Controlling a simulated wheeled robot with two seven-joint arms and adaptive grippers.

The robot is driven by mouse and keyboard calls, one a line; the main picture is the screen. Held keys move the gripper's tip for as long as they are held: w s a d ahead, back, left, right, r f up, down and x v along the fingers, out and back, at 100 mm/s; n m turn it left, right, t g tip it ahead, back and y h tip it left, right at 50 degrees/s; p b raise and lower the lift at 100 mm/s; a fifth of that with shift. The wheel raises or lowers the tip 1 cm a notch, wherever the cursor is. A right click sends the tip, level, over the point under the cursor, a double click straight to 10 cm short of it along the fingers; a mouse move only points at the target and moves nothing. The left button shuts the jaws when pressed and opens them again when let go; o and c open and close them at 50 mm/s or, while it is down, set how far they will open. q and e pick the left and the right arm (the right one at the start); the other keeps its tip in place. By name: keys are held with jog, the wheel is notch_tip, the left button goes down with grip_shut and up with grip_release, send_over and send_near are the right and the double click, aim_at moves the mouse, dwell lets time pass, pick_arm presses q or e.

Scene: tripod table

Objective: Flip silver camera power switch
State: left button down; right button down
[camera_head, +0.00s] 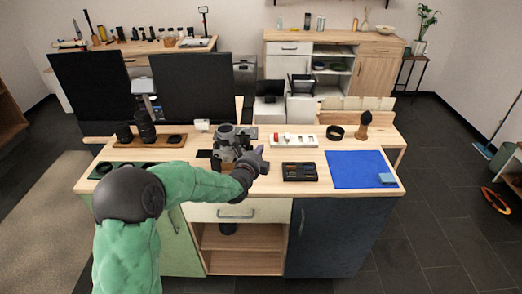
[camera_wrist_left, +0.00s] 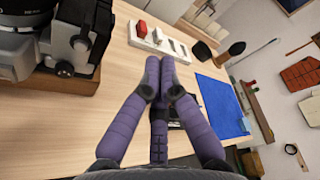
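The silver camera (camera_head: 226,140) stands on the table (camera_head: 270,187), left of my left gripper (camera_head: 261,160). In the left wrist view the silver and black camera (camera_wrist_left: 62,42) fills the upper left corner, cut off by the edge, on a wooden block. Its power switch cannot be made out. My left gripper's purple fingers (camera_wrist_left: 160,72) meet at the tips, with nothing visible between them. They are beside the camera and apart from it. My right gripper is not in view.
A white strip (camera_head: 305,140) with a red part lies behind the gripper. A black tray of small items (camera_head: 300,172) and a blue cloth (camera_head: 350,170) lie to the right. Black lenses (camera_head: 145,126) and dark monitors (camera_head: 190,88) stand to the left.

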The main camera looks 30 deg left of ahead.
pick_arm(q)
jog(key=a+f+p+v, duration=0.1)
jog(key=p+v, duration=0.1)
jog(key=v, duration=0.6)
jog(key=shift+s, duration=0.55)
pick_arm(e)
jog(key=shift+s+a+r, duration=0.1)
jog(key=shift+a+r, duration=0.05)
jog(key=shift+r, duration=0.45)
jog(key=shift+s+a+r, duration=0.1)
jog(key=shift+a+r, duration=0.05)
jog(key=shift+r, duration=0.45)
pick_arm(q)
jog(key=shift+d, duration=0.1)
